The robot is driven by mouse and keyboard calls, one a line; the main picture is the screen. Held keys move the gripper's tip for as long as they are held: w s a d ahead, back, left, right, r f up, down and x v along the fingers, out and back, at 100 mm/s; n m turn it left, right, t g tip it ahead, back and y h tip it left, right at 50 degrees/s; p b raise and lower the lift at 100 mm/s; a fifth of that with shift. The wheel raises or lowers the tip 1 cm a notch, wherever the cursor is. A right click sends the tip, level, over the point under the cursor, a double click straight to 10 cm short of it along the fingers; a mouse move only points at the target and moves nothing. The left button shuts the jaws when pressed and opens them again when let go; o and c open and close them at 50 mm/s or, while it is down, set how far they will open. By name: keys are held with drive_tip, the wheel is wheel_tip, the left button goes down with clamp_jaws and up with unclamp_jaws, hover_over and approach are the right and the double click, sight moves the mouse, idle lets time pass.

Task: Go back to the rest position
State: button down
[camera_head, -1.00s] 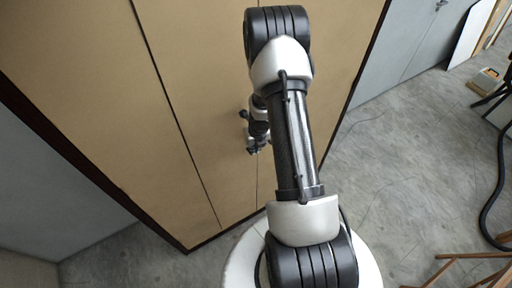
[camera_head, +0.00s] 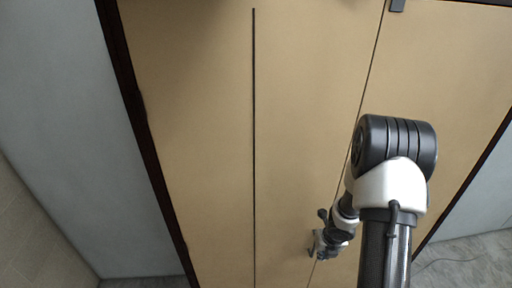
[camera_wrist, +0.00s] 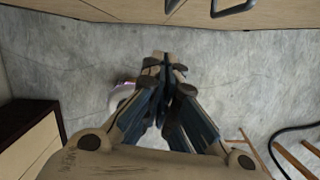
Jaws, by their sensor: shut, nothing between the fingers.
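My gripper (camera_head: 318,246) is small in the head view, at the end of my arm, in front of the tan cabinet doors (camera_head: 305,110). I cannot tell there whether it touches them. In the wrist view my gripper (camera_wrist: 165,68) points over the grey floor (camera_wrist: 235,75), its fingertips together with nothing between them. The fingers' far ends lie just short of the cabinet front (camera_wrist: 115,8) in the picture. The upper arm hides part of the doors in the head view.
Dark door handles (camera_wrist: 234,8) stick out at the top of the wrist view. A dark-topped wooden unit (camera_wrist: 30,140) stands at the left. Wooden legs (camera_wrist: 252,150) and a black hose (camera_wrist: 290,132) are at the right. Open floor lies between.

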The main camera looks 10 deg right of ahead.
wheel_tip(320, 180, up, 6)
drive_tip(key=w+m+t+h+b, duration=0.1)
drive_tip(key=w+m+h+b, duration=0.15)
drive_tip(key=m+b, duration=0.65)
drive_tip(key=s+a+r+m+h+b, duration=0.1)
drive_tip(key=s+a+r+m+b, duration=0.3)
drive_tip(key=m+b, duration=0.4)
drive_tip(key=s+a+f+m+y+b, duration=0.2)
drive_tip(key=s+a+f+m+b, duration=0.1)
drive_tip(key=s+a+m+b, duration=0.4)
drive_tip(key=s+a+f+m+t+y+b, duration=0.1)
drive_tip(key=s+a+f+m+b, duration=0.3)
drive_tip(key=s+a+m+b, duration=0.4)
drive_tip(key=s+a+y, duration=0.1)
drive_tip(key=s, duration=0.2)
drive_tip(key=shift+s+m, duration=0.15)
drive_tip(key=shift+m, duration=0.15)
